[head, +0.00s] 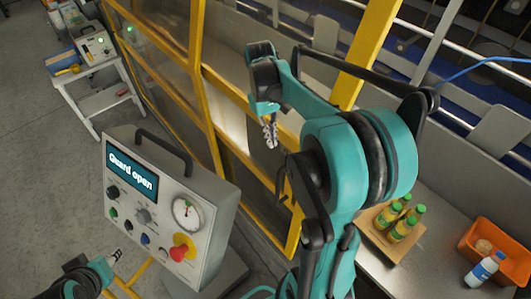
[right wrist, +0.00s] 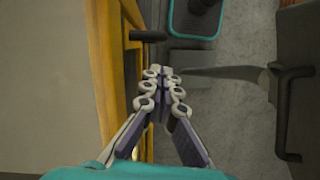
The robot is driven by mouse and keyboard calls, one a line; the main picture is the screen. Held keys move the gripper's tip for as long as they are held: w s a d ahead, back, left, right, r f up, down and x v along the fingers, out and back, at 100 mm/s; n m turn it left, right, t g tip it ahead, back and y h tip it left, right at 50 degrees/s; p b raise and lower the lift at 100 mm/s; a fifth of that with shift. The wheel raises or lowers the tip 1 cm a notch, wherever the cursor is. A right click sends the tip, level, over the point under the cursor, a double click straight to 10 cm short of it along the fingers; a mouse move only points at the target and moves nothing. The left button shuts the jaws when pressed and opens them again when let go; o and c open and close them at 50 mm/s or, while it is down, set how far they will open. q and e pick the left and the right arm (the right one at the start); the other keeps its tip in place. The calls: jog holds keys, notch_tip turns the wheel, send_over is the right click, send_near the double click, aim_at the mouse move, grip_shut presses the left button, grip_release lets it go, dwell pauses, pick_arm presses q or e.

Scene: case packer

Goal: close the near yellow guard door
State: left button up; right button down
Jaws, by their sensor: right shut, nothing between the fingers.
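The near yellow guard door (head: 250,97) has a yellow frame with clear panels and stands in the middle of the head view. A dark bar handle (head: 283,184) shows near its right edge. In the right wrist view, the yellow frame (right wrist: 124,70) runs along the left, with a black handle (right wrist: 149,36) ahead of the fingertips. My right gripper (head: 270,143) is shut and empty, close beside the door frame; its closed fingers also show in the right wrist view (right wrist: 162,73). Contact cannot be told. My left gripper (head: 117,255) is low at the left, away from the door.
A grey control box (head: 165,205) with a black handle reads "Guard open". A small cart (head: 100,98) stands at the far left. On the right, a counter holds a wooden tray with green-capped bottles (head: 403,226), an orange bin (head: 508,238) and a white bottle (head: 484,269).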

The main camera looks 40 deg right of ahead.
jog(key=x, duration=1)
jog(key=shift+f, duration=0.25)
jog(key=shift+s, duration=0.15)
